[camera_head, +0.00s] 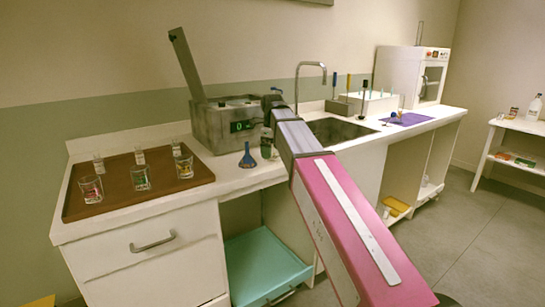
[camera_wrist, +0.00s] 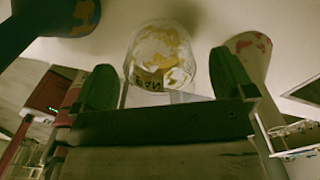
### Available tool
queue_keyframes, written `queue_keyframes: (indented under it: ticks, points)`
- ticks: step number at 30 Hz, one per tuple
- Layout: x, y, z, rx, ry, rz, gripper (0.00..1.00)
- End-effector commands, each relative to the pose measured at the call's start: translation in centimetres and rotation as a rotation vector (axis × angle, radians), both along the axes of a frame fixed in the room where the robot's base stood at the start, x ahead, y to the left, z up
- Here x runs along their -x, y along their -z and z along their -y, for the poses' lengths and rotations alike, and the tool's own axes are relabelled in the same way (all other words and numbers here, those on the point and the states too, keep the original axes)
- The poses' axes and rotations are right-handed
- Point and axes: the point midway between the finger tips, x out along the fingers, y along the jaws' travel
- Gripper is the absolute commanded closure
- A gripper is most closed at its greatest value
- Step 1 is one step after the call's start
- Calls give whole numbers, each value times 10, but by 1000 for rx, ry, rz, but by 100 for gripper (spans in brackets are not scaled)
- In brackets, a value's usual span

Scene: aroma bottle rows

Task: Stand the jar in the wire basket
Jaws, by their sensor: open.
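A clear glass jar (camera_wrist: 160,60) with yellow-and-white patches and a partly readable label lies between the two dark green fingers of my gripper (camera_wrist: 166,85) in the wrist view. The fingers are open, one on each side of it; I cannot tell whether they touch it. In the head view my gripper (camera_head: 267,133) is low over the counter, beside the grey tank, with a small glass jar (camera_head: 266,152) at its tips, mostly hidden. I cannot make out the wire basket for certain in either view.
The grey tank (camera_head: 212,135) has its lid raised. A blue funnel (camera_head: 247,157) stands close to my gripper. A brown tray (camera_head: 115,203) with several glasses is at left. The sink (camera_head: 335,131) and purple mat (camera_head: 408,119) lie right. A wire frame (camera_wrist: 297,140) shows at the wrist view's right edge.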

Motion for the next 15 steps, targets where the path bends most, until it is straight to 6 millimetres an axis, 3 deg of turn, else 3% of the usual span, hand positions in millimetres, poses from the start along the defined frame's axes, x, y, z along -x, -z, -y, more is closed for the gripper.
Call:
queue_keyframes:
  ticks: [3, 11, 15]
  points:
    - [1, 14, 0, 0, 0, -1, 0]
    - [0, 17, 0, 0, 0, 0, 0]
    - [0, 17, 0, 0, 0, 0, 46]
